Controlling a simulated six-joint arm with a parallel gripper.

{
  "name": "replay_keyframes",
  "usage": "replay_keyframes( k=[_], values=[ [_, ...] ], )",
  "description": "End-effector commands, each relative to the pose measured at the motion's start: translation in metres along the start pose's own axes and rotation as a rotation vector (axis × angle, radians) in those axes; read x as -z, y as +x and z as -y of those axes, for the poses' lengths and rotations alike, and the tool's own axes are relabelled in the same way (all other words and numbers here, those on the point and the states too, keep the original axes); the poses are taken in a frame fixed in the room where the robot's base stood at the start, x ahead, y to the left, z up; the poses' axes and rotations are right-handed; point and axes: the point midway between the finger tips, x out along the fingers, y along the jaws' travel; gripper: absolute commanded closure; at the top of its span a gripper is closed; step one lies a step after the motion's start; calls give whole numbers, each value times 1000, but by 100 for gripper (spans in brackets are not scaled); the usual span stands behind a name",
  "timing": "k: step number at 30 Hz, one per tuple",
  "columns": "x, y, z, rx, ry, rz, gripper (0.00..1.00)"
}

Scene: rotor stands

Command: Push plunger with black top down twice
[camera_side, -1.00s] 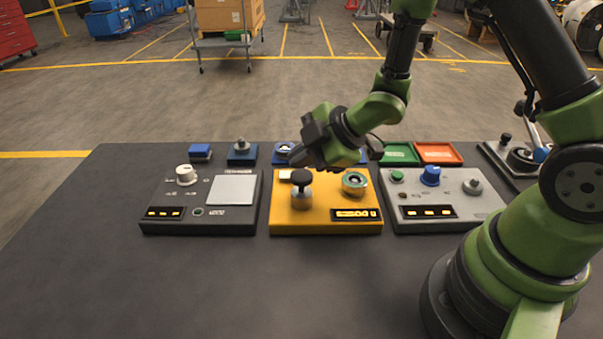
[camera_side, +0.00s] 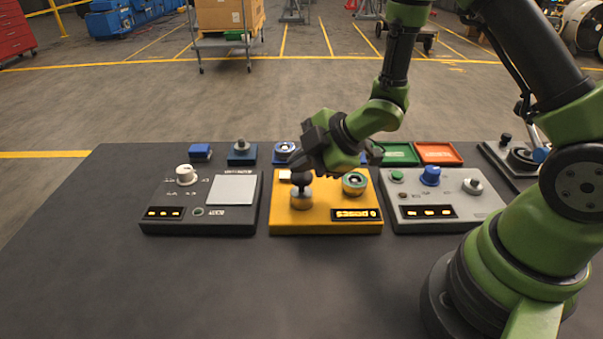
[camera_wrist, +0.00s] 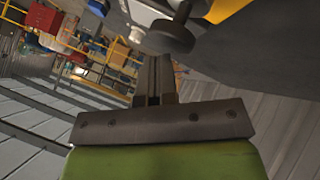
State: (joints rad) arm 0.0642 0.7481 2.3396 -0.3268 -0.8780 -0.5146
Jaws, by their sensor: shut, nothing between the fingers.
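The plunger (camera_side: 302,181) with a black knob on a round metal base stands upright at the left of the yellow box (camera_side: 325,222) in the side view. My gripper (camera_side: 297,164) is shut and empty. Its fingertips are right at the black knob, over its upper part, and hide some of it; whether they touch I cannot tell. In the wrist view my gripper (camera_wrist: 160,60) reaches toward a dark round knob (camera_wrist: 168,36), close to the fingertips.
A round metal dial (camera_side: 354,183) sits to the plunger's right on the same box. A dark panel (camera_side: 235,222) stands to the left, a grey panel (camera_side: 440,219) to the right. Small blue blocks and coloured trays line the back. The front of the table is clear.

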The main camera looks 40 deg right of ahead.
Motion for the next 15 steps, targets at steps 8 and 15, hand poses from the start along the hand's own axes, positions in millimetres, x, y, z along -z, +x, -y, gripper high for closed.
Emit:
replay_keyframes(
  k=[8,15],
  values=[
    [-2,3,2,0,0,-1,100],
    [-3,5,3,0,1,0,100]
  ],
)
